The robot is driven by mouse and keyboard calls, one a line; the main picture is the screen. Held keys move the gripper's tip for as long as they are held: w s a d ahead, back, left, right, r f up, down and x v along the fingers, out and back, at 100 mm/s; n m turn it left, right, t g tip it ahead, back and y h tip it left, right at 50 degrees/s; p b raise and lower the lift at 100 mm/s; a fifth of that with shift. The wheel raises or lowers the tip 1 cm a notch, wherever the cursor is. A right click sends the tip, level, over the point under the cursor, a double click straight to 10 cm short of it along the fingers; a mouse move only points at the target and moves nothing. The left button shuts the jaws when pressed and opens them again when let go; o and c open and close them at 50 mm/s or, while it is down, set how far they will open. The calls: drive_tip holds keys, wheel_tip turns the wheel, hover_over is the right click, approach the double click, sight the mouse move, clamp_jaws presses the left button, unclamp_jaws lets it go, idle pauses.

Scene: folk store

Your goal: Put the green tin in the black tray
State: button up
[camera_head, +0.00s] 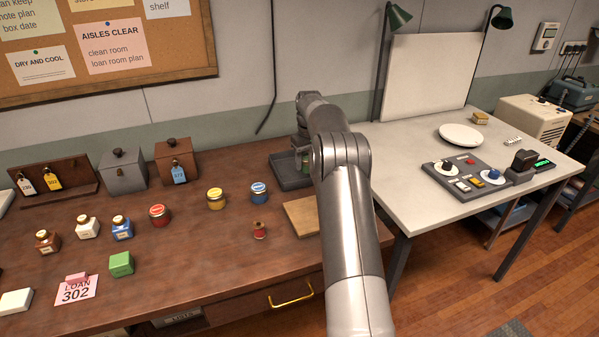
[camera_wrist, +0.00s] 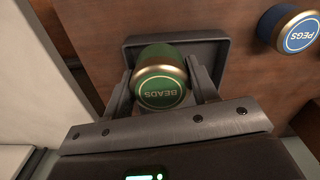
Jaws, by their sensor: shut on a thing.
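The green tin (camera_wrist: 160,88), with a gold rim and a lid lettered BEADS, is between the two fingers of my gripper (camera_wrist: 163,84) in the wrist view. My gripper is shut on it. In the head view, the green tin (camera_head: 304,157) shows only partly, beside my arm. The black tray (camera_head: 283,176) is on the right part of the brown table, partly hidden by my arm. In the wrist view, the tray (camera_wrist: 215,42) lies behind the tin, which overlaps its inside. I cannot tell whether the tin touches the tray's floor.
The blue-lidded tin (camera_head: 258,192), lettered PEGS in the wrist view (camera_wrist: 293,30), stands left of the tray. A yellow tin (camera_head: 216,198), a red tin (camera_head: 159,214), a spool (camera_head: 259,230) and a wooden board (camera_head: 302,215) are nearby. A brown box (camera_head: 176,161) stands behind.

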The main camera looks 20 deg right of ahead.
drive_tip(key=shift+w+a+f, duration=0.9)
drive_tip(key=shift+w+a, duration=0.1)
drive_tip(key=shift+f, duration=2)
drive_tip(key=o, duration=1)
drive_tip(key=shift+f, duration=0.15)
